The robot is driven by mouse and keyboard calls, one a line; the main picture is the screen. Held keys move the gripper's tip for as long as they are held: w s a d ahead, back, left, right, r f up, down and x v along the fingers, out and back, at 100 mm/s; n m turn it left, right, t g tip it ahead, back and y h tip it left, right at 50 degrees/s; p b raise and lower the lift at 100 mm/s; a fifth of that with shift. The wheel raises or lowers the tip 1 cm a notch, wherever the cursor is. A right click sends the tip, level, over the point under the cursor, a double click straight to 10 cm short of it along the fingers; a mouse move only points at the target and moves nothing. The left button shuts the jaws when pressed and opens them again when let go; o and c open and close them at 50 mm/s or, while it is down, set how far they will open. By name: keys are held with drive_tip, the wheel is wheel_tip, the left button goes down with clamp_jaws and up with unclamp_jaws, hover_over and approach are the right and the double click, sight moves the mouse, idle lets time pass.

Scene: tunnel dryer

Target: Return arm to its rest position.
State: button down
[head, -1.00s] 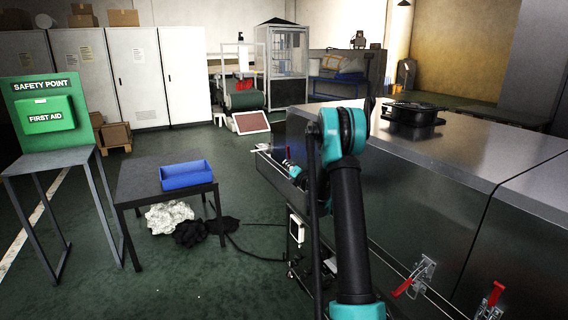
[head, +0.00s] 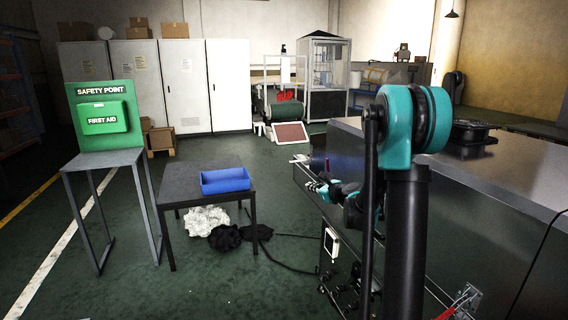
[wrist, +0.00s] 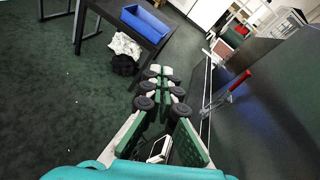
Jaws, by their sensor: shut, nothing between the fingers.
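My arm, teal and black, rises in the right half of the head view and bends at a teal joint. My gripper (head: 316,187) is small there, beside the left end of the long metal dryer housing (head: 470,178) and partly hidden by my arm links. In the wrist view my gripper (wrist: 160,73) points away from the camera, its green and grey fingers together at the tips. Nothing is held between them. Dark floor lies beyond the tips.
A dark table (head: 178,183) with a blue bin (head: 225,180) stands left of my arm. White and black cloths lie beneath it. A first-aid stand (head: 103,120) is farther left. A red handle (wrist: 240,80) is right of my gripper. Open floor lies at front left.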

drive_tip(key=s+a+f+n+g+h, duration=0.1)
drive_tip(key=s+f+n+g, duration=0.15)
drive_tip(key=s+n, duration=0.6)
drive_tip(key=s+a+f+n+g+h, duration=0.1)
drive_tip(key=s+f+n+g, duration=0.3)
drive_tip(key=s, duration=0.7)
drive_tip(key=s+d+f+n+h, duration=0.1)
drive_tip(key=s+d+f+n, duration=0.1)
drive_tip(key=s, duration=0.5)
drive_tip(key=s+d+f+n+g+h, duration=0.1)
drive_tip(key=s+d+f+n+h, duration=0.1)
drive_tip(key=s+n, duration=0.5)
drive_tip(key=s+d+f+n+g+h, duration=0.1)
drive_tip(key=s+d+f+n+h, duration=0.1)
drive_tip(key=s, duration=0.7)
drive_tip(key=d+f+n, duration=0.1)
drive_tip(key=d+n, duration=0.1)
drive_tip(key=d, duration=0.1)
drive_tip(key=shift+s+f+n, duration=0.25)
drive_tip(key=shift+f+n, duration=0.1)
